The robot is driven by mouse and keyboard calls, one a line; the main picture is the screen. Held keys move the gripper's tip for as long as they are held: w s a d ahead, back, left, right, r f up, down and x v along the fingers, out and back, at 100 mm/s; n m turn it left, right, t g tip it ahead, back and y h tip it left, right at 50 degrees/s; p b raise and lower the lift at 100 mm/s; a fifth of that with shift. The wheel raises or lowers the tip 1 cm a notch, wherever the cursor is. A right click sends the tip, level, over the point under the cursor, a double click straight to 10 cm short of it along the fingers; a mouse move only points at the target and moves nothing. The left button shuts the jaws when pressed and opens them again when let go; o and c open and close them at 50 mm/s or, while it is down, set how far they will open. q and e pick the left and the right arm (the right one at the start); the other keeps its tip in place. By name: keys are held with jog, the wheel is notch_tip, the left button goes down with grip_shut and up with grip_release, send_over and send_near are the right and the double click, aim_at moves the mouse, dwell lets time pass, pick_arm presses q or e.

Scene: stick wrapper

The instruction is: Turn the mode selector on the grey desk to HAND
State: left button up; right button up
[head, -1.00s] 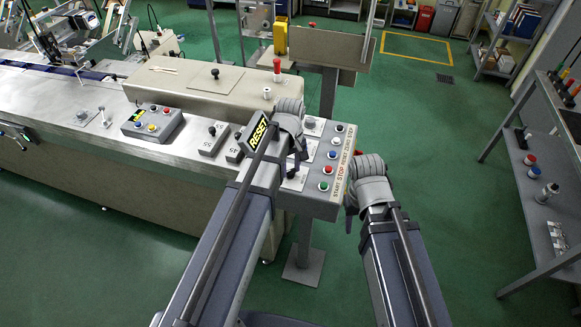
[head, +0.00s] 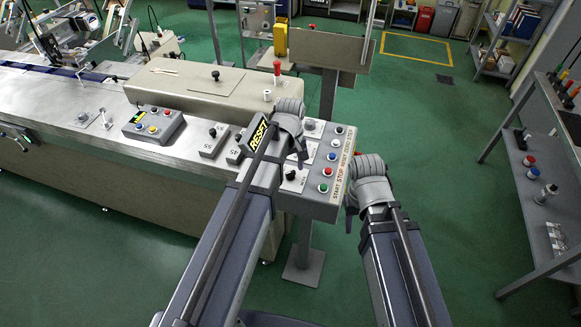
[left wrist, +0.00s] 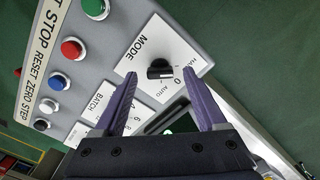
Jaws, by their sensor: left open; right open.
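The mode selector is a black knob (left wrist: 160,69) on a white MODE plate (left wrist: 150,52) with HAND, 0 and AUTO marks. A pale line on the knob runs toward the right; I cannot tell exactly which mark it meets. In the head view the knob (head: 291,174) sits on the grey desk (head: 314,203). My left gripper (left wrist: 161,80) is open, its purple fingers on either side of and just short of the knob, apparently apart from it. In the head view my left gripper (head: 302,155) is above the desk. My right gripper (head: 351,197) hangs beside the desk's right edge, mostly hidden.
A BATCH dial plate (left wrist: 92,105) lies next to the MODE plate. Red (left wrist: 70,48), blue and white buttons line the desk's edge. Green floor is free to the right of the desk.

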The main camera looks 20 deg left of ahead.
aim_at(291, 172)
pick_arm(q)
notch_tip(291, 172, up, 7)
jog(key=p, duration=0.6)
jog(key=shift+f, duration=0.1)
jog(key=s+d+f+m+b, duration=0.4)
jog(key=s+f+b, duration=0.1)
jog(key=s+d+f+m+b, duration=0.2)
jog(key=shift+s+d+f+y, duration=0.1)
jog(key=shift+s+f+y, duration=0.15)
jog(key=shift+s+y, duration=0.1)
jog(key=s+d+f+m+b, duration=0.4)
jog(key=s+m+b, duration=0.1)
jog(key=s+m, duration=0.1)
jog(key=shift+s+f+m, duration=0.3)
jog(key=shift+s+f, duration=0.05)
jog(key=shift+s, duration=0.15)
jog(key=shift+d+y, duration=0.1)
jog(key=shift+y, duration=0.15)
